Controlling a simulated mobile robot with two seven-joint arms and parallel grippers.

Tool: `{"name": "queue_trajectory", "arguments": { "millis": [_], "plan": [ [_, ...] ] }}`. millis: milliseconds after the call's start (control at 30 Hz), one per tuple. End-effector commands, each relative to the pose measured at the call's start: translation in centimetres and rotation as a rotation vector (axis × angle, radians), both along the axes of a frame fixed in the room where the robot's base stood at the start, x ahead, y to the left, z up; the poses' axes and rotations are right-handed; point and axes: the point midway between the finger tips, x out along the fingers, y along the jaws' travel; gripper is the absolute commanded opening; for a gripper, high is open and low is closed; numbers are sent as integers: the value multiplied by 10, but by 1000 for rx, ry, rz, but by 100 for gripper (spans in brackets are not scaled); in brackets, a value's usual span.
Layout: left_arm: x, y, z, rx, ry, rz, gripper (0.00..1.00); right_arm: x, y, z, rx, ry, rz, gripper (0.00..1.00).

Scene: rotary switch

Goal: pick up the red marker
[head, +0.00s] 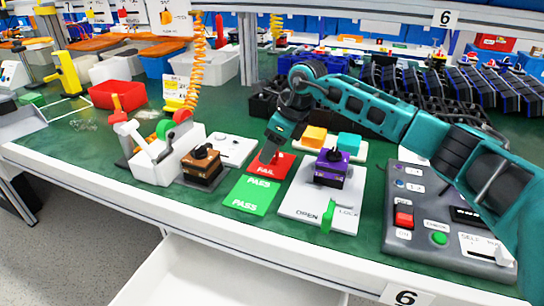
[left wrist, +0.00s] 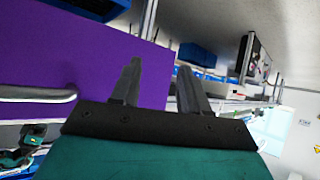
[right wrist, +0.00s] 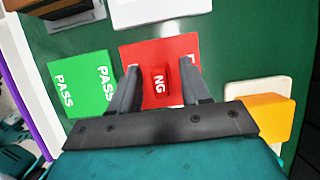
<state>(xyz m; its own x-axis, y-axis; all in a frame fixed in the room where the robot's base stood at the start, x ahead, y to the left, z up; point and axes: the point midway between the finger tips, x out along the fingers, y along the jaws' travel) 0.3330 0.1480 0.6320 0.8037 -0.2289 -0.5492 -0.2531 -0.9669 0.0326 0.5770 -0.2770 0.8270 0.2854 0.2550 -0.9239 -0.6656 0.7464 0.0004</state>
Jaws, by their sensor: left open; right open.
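The red marker (right wrist: 160,82), a small red block with white "NG" lettering, sits on the red FAIL card (right wrist: 133,60) in the right wrist view. My right gripper (right wrist: 159,68) is open, with its fingers on either side of the marker; I cannot tell whether they touch it. In the head view my right gripper (head: 271,150) points down over the FAIL card (head: 282,168) and largely hides the marker. My left gripper (left wrist: 158,65) is open and empty beside a purple surface in the left wrist view; it is not in the head view.
The green PASS card (head: 250,195) lies just in front of the FAIL card. An orange block (head: 314,136), a cyan block (head: 349,142) and a purple switch block (head: 331,168) stand to the right. A brown switch block (head: 202,168) stands left. A grey control panel (head: 425,210) lies farther right.

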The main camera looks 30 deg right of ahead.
Motion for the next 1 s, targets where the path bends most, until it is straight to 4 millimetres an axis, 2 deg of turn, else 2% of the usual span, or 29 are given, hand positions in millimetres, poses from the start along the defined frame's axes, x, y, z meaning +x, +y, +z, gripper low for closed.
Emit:
{"name": "queue_trajectory", "arguments": {
  "millis": [67, 533, 833, 1000],
  "plan": [
    [0, 0, 1, -2, -1, 1, 45, 0, 0, 1, 0, 0, 0, 45],
    [-2, 0, -1, 0, 5, 1, 45, 0, 0, 1, -1, -1, 0, 0],
    [-4, 2, -2, 7, 8, -4, 45, 0, 0, 2, -1, -1, 0, 0],
    [-4, 2, 0, 8, 8, -6, 45, 0, -1, 11, -1, -2, -1, 0]
  ]
}}
